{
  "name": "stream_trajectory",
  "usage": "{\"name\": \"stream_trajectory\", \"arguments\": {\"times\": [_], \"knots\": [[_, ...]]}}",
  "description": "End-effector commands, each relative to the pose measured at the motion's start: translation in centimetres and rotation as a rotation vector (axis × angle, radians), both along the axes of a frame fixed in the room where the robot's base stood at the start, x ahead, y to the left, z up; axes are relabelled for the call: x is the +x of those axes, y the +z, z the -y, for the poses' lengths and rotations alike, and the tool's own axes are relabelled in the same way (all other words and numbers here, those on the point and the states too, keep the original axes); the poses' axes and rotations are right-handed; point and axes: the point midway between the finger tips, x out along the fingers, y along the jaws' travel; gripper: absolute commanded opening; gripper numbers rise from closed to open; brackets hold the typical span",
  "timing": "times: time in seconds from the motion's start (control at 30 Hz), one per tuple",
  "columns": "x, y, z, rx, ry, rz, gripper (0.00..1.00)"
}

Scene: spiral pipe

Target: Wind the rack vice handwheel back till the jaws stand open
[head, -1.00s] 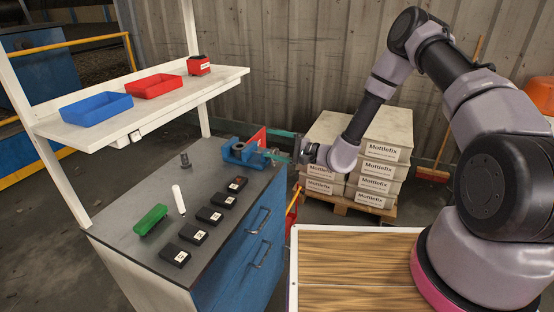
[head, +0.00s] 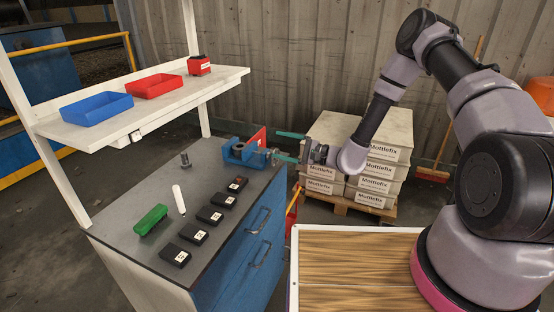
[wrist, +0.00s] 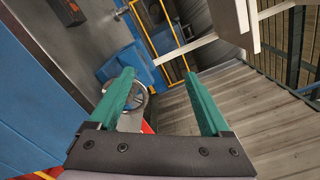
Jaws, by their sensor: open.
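The blue rack vice (head: 240,151) sits at the back right corner of the grey bench top. Its metal handwheel (wrist: 136,97) shows in the wrist view beside the left finger, which partly hides it. The blue vice body (wrist: 128,62) lies beyond it. My gripper (head: 278,145) is at the right side of the vice, with its green fingers apart, one above the other. In the wrist view the gripper (wrist: 159,74) is open with nothing clasped between its fingers. I cannot tell whether the left finger touches the wheel, nor how wide the vice jaws stand.
A shelf (head: 150,107) with blue and red bins overhangs the back. Stacked boxes (head: 384,152) stand on a pallet behind my gripper.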

Motion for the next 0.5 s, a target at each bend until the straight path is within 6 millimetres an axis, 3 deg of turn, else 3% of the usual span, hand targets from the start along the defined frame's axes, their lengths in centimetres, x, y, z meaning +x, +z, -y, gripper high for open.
{"name": "stream_trajectory", "arguments": {"times": [0.03,0.5], "knots": [[1.2,-1.0,1.3,0.002,-0.026,-0.057,1.0],[4.4,-3.3,2.5,0.231,-0.023,-0.686,1.0]]}}
